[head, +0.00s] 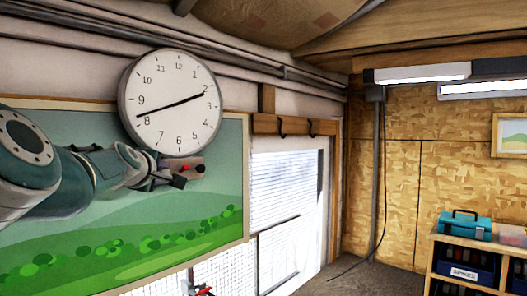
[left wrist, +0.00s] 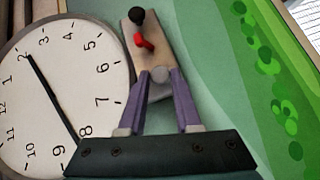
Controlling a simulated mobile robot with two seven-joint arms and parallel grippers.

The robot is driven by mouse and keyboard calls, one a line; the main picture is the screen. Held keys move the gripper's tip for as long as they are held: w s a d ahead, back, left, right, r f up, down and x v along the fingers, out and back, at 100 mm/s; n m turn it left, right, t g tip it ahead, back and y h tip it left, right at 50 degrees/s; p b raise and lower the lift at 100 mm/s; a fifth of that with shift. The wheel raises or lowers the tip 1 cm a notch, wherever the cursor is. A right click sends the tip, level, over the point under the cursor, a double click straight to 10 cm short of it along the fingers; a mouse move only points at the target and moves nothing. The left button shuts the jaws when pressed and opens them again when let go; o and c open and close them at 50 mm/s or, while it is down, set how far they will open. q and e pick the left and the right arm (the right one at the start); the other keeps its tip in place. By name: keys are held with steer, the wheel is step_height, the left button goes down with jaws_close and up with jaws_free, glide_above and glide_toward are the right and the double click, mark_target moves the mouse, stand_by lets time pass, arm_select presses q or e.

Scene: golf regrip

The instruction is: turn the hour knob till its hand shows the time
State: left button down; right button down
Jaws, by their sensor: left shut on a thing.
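The round white clock (head: 172,103) hangs on the wall, with one black hand toward 2 and the other toward 8. It also shows turned in the left wrist view (left wrist: 62,85). Beside its lower right is a beige knob panel (head: 194,161) with a black knob (left wrist: 137,16), a red knob (left wrist: 145,42) and a round grey knob (left wrist: 158,74). I cannot read which is the hour knob. My left gripper (left wrist: 158,84) is shut on the grey knob, with one purple finger on each side. In the head view the gripper (head: 172,178) partly covers the panel. My right gripper is out of view.
A green landscape board (head: 215,225) lies flat on the wall behind my left arm. Pipes (head: 250,62) run above the clock. A bright window (head: 285,190) is to the right. A shelf with a teal toolbox (head: 465,226) stands far right.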

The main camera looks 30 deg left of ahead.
arm_select(q)
steer(key=shift+r, duration=0.25)
steer(key=shift+f+m+g, duration=0.1)
steer(key=shift+m+g, duration=0.4)
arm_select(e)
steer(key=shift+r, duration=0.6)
arm_select(q)
steer(key=c, duration=0.6)
jaws_free()
